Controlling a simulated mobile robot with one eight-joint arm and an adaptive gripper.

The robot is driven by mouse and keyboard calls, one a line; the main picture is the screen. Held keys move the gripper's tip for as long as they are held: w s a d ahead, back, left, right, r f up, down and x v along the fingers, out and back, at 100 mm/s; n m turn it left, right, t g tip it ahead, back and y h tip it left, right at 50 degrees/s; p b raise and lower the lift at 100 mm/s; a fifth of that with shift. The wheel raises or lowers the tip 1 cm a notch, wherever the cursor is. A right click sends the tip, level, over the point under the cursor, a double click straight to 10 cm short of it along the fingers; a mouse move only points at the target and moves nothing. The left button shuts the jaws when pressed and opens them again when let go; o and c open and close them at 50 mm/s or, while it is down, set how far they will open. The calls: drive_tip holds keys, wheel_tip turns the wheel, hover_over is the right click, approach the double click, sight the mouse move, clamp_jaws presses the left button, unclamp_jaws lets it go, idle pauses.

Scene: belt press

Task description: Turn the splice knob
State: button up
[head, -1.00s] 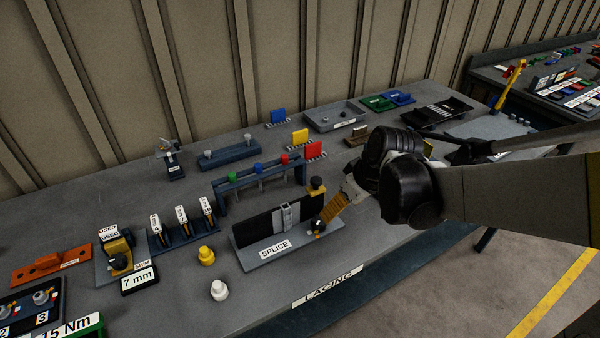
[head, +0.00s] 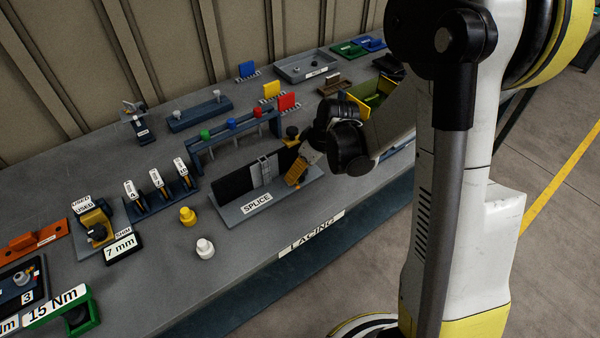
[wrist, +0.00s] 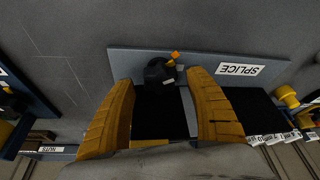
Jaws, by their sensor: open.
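The splice fixture (head: 230,213) is a grey plate with a dark upright panel and a "SPLICE" label, near the bench's front edge. In the wrist view, the black splice knob (wrist: 160,72) with a small orange pointer sits on the fixture's plate (wrist: 205,63). My gripper (wrist: 160,78) is open, with one yellow-brown finger on each side of the knob and visible gaps between. In the head view, my gripper (head: 294,180) is at the fixture's right end, tilted down, and largely hides the knob.
A black-topped yellow post (head: 292,132) stands just behind the gripper. A rack with coloured knobs (head: 232,139) is behind the fixture. Yellow (head: 187,216) and white (head: 205,248) pegs stand to its left. The bench front edge has a "LACING" label (head: 312,232).

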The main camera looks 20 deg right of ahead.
drive_tip(key=shift+w+a+f, duration=0.1)
drive_tip(key=shift+f, duration=0.2)
drive_tip(key=c, duration=1.2)
drive_tip(key=shift+m, duration=0.3)
drive_tip(key=shift+m+t+h+b, duration=0.3)
drive_tip(key=shift+m+b, duration=0.1)
drive_tip(key=shift+m, duration=0.5)
drive_tip(key=shift+a+m+h+b, duration=0.1)
drive_tip(key=shift+m+h+b, duration=0.45)
drive_tip(key=shift+m, duration=1.25)
drive_tip(key=shift+h, duration=0.25)
